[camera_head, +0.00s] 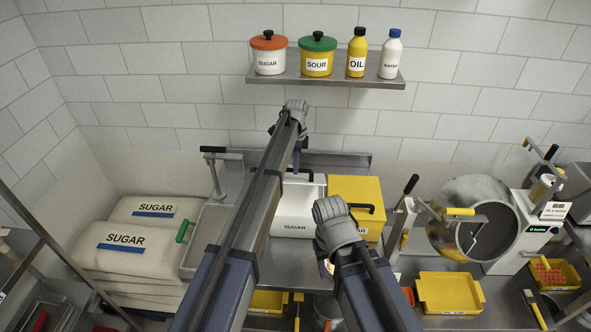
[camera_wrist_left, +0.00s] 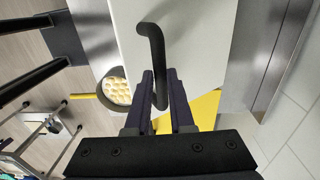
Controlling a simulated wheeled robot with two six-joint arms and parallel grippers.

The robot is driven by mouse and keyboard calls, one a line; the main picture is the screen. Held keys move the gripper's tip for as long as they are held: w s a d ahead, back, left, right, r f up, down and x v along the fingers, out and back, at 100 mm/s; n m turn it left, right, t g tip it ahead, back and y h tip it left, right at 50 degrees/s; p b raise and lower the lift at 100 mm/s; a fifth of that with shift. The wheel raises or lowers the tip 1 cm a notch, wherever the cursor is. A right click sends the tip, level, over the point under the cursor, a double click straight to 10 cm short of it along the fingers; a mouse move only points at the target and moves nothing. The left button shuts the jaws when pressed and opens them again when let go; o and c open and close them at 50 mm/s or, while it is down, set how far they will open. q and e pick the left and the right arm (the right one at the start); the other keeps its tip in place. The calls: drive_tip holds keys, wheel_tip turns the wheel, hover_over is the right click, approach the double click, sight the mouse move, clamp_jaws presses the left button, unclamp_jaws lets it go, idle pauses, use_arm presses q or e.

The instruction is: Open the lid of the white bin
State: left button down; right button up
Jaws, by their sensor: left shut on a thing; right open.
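The white bin (camera_head: 294,224), marked SUGAR, stands on the steel counter below the shelf, partly hidden behind my left arm. Its white lid (camera_wrist_left: 205,45) fills the upper middle of the left wrist view and has a black bar handle (camera_wrist_left: 152,42). My left gripper (camera_wrist_left: 161,84) is shut on this handle, with one finger on each side of it. In the head view my left gripper (camera_head: 297,158) is mostly hidden by its own arm. I cannot tell whether the lid is raised. My right gripper (camera_head: 326,264) is open and empty, low in front of the bins.
A yellow bin (camera_head: 350,189) with a black handle stands right beside the white bin. Sugar sacks (camera_head: 126,246) lie at the left. A shelf (camera_head: 325,80) with jars and bottles hangs above. A round steel pan (camera_head: 474,220) and a yellow tray (camera_head: 450,292) are at the right.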

use_arm(q)
drive_tip(key=shift+w+r, duration=0.25)
drive_tip(key=shift+w, duration=0.4)
